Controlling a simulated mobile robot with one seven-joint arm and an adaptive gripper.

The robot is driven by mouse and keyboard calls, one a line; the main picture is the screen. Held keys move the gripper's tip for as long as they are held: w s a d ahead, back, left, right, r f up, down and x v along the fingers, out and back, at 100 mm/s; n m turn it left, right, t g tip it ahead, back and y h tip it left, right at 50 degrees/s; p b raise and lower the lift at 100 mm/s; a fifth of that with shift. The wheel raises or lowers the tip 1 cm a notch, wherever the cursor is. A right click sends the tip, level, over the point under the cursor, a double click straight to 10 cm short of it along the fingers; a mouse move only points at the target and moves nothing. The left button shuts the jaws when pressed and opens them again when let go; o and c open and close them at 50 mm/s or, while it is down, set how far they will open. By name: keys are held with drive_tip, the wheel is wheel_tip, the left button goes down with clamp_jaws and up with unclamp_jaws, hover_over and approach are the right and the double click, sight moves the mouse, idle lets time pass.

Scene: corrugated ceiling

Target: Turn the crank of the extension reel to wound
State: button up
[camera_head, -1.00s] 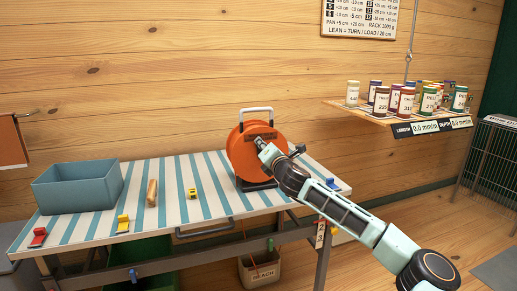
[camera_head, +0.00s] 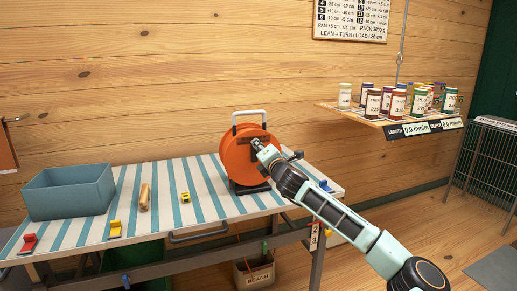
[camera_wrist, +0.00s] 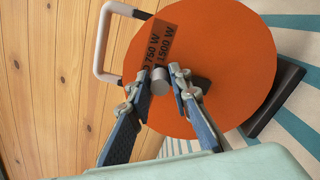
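The extension reel is an orange drum (camera_head: 238,163) with a pale carrying handle and a dark base, upright on the striped table (camera_head: 205,204). In the wrist view its orange face (camera_wrist: 235,60) fills the upper right, with a dark-lettered power label. A short grey crank knob (camera_wrist: 160,80) stands out from the face near the label. My gripper (camera_head: 257,145) is at the front of the drum. In the wrist view its fingertips lie on both sides of the knob and appear to touch it. The crank arm's link to the hub is largely hidden.
A blue-grey bin (camera_head: 68,193), a wooden piece (camera_head: 144,197) and small red, yellow and blue clamp-like items lie on the table. A shelf (camera_head: 372,116) with several labelled jars is on the wall at right. Floor at right is mostly clear.

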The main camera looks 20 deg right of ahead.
drive_tip(key=shift+o, duration=1.4)
drive_tip(key=s, duration=1.2)
drive_tip(key=shift+a, duration=0.15)
